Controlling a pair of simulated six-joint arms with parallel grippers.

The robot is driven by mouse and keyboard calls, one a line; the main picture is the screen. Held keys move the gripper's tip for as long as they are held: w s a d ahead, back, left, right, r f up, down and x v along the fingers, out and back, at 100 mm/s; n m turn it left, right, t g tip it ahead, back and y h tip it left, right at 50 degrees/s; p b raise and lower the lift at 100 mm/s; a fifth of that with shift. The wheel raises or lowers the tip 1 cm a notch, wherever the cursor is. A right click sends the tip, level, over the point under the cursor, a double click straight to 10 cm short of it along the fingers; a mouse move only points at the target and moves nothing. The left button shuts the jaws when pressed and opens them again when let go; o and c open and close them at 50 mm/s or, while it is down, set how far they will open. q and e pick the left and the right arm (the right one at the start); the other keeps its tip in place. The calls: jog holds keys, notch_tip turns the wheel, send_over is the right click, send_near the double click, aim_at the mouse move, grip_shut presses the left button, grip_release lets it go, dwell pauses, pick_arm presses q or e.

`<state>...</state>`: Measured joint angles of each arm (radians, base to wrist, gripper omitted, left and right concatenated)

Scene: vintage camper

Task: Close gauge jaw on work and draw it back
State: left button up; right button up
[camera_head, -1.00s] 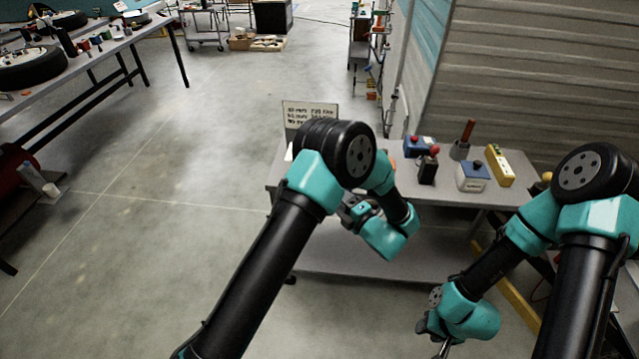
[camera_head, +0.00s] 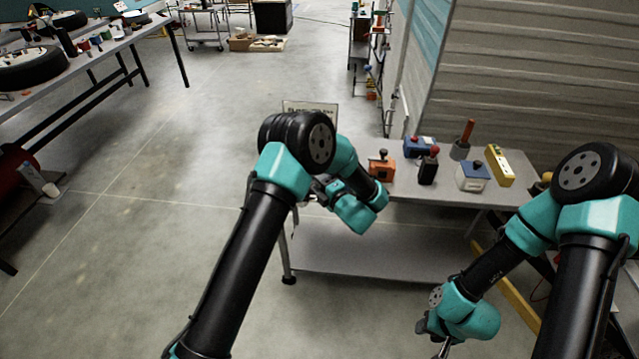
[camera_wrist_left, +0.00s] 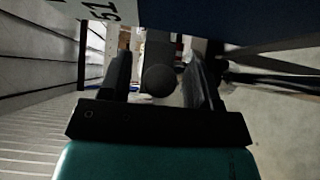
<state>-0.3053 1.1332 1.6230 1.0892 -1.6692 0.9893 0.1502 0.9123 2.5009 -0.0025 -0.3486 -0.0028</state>
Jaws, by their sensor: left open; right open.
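In the left wrist view, my left gripper (camera_wrist_left: 163,72) is open, its two dark fingers apart. A dark round knob (camera_wrist_left: 158,80) shows between them; I cannot tell whether they touch it. Above it is a dark blue body with a white label (camera_wrist_left: 98,12) marked "51", cut off by the picture edge. I cannot tell whether this is the gauge. In the head view the left gripper (camera_head: 318,187) is at the left end of the bench, mostly hidden by my arm. My right gripper (camera_head: 443,347) is low at the bottom edge, partly cut off, away from the bench.
A sign (camera_head: 318,107) stands behind my left arm.

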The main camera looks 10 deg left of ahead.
pick_arm(q)
jog(key=shift+c, duration=0.5)
grip_shut()
jog(key=shift+w+d, duration=0.1)
jog(key=shift+d, duration=1.4)
jog(key=shift+o, duration=0.5)
grip_release()
jog(key=shift+d, duration=0.1)
jog(key=shift+d, duration=0.1)
jog(key=v, duration=1.7)
jog(key=shift+d, duration=0.1)
